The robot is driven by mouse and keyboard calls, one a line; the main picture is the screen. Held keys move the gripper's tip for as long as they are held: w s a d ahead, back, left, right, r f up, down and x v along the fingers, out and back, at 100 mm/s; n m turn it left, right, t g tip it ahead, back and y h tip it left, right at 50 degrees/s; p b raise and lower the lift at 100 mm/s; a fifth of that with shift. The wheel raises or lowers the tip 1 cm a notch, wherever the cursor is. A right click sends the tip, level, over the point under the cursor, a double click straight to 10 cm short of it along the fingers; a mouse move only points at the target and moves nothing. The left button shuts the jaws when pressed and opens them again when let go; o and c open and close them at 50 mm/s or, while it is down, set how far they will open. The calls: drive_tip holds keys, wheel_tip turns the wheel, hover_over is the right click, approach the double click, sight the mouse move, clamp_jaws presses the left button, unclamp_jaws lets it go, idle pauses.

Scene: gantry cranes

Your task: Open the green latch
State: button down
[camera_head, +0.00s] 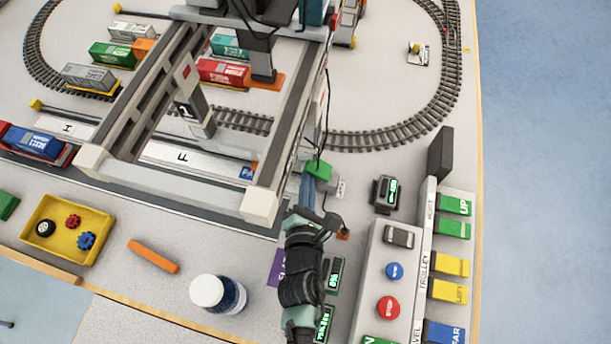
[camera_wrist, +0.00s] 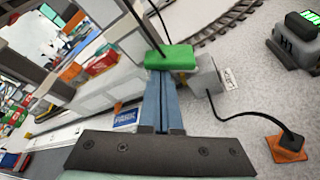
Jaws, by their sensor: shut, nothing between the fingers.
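The green latch (camera_head: 318,170) is a small bright green block low beside the crane's right front leg. In the wrist view the green latch (camera_wrist: 172,57) lies across the ends of my fingers, with a dark cable rising near it. My gripper (camera_head: 308,181) points away from me toward the latch. In the wrist view its two blue fingers (camera_wrist: 159,82) are pressed together with nothing between them. The tips are at or just below the latch's near edge; I cannot tell whether they touch it.
A grey box (camera_wrist: 208,75) with a cable adjoins the latch on the right. The white gantry crane (camera_head: 262,203) stands close on the left. A dark device (camera_head: 384,193) and the button panel (camera_head: 372,282) are to the right. An orange block (camera_wrist: 287,148) is near the cable.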

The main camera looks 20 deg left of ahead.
drive_tip(key=shift+d+r+m+y+p, duration=0.4)
drive_tip(key=shift+r+m+p, duration=0.15)
drive_tip(key=shift+m, duration=0.55)
drive_tip(key=m, duration=0.1)
drive_tip(key=d+m+t+y, duration=0.1)
drive_tip(key=shift+r+m, duration=0.25)
drive_tip(key=shift+m, duration=0.05)
